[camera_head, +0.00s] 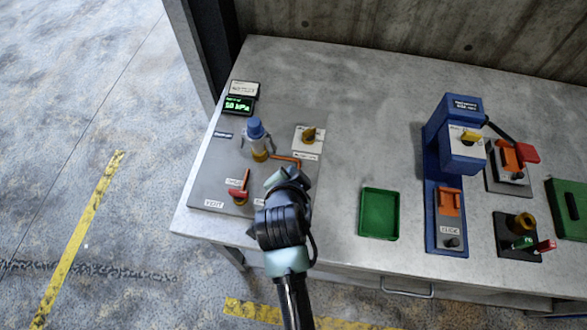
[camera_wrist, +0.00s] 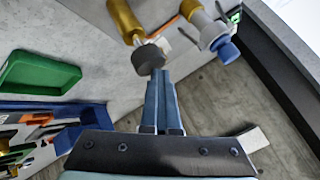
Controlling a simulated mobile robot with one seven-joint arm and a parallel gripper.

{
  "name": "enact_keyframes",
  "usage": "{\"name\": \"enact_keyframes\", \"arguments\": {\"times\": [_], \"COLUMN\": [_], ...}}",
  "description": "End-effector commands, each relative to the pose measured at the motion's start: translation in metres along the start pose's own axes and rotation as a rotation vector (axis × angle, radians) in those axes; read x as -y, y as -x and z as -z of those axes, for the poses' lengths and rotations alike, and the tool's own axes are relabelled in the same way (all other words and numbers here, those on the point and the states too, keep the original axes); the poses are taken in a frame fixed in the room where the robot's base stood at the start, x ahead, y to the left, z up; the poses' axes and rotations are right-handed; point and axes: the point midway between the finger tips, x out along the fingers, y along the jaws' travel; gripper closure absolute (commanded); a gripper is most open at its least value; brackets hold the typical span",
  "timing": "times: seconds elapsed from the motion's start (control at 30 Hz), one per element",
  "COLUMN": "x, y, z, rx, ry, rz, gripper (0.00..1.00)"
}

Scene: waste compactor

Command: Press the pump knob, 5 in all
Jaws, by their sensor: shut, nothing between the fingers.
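The dark round knob (camera_wrist: 148,57) sits on the end of a brass cylinder (camera_wrist: 124,18) in the wrist view; I take it for the pump knob. In the head view it is hidden behind my wrist. My gripper (camera_wrist: 160,74) is shut and empty, its blue fingertips right at the knob's edge; I cannot tell whether they touch. In the head view my gripper (camera_head: 275,178) is over the right part of the grey panel (camera_head: 215,170). A display (camera_head: 238,105) at the panel's back reads 50 kPa.
A blue-capped fitting (camera_head: 256,138) stands left of my gripper, with an orange pipe beside it. A green tray (camera_head: 379,214) and blue press (camera_head: 459,135) stand to the right.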

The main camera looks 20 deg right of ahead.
Motion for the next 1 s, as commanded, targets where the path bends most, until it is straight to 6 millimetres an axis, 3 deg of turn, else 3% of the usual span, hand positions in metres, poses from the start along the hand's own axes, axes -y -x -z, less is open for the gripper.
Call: {"name": "enact_keyframes", "arguments": {"times": [1.0], "x": [-0.01], "y": [-0.0103], "z": [-0.0105], "rx": [0.009], "ry": [0.001], "rz": [-0.009], "gripper": [1.0]}}
